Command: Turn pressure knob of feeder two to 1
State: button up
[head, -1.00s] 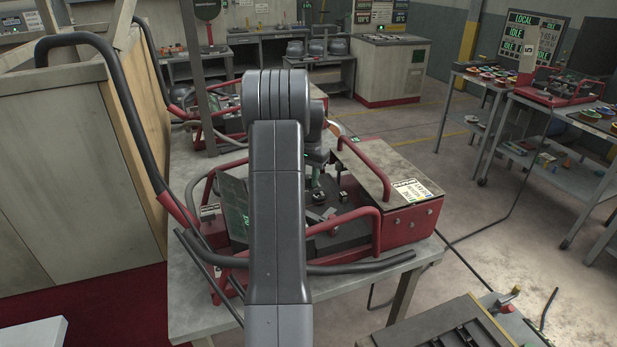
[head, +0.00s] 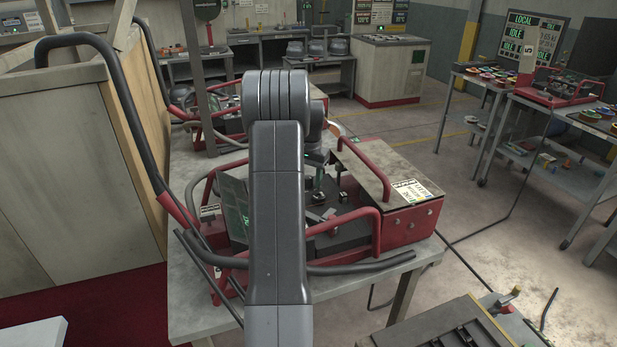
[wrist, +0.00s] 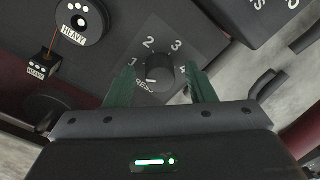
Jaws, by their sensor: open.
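I cannot tell how deep the fingertips reach. In the head view the red-framed feeder machine (head: 410,215) stands on a grey table, and my arm hides much of its panel.
In the wrist view a round dial (wrist: 82,22) and a small block (wrist: 40,66), both labelled HEAVY, are at upper left. Red handle bars (head: 365,168) rise around the machine. A wooden-sided cabinet (head: 135,140) stands close on the left.

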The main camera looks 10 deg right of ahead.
notch_tip(320, 180, up, 14)
jog(key=b, duration=0.2)
jog(key=shift+s+d, duration=0.2)
jog(key=shift+f, duration=0.15)
jog(key=f+p, duration=0.1)
jog(key=f, duration=0.6)
jog(key=f+p, duration=0.1)
jog(key=f, duration=0.6)
jog(key=shift+w+a, duration=0.15)
jog(key=shift+a, duration=0.05)
jog(key=shift+r, duration=0.1)
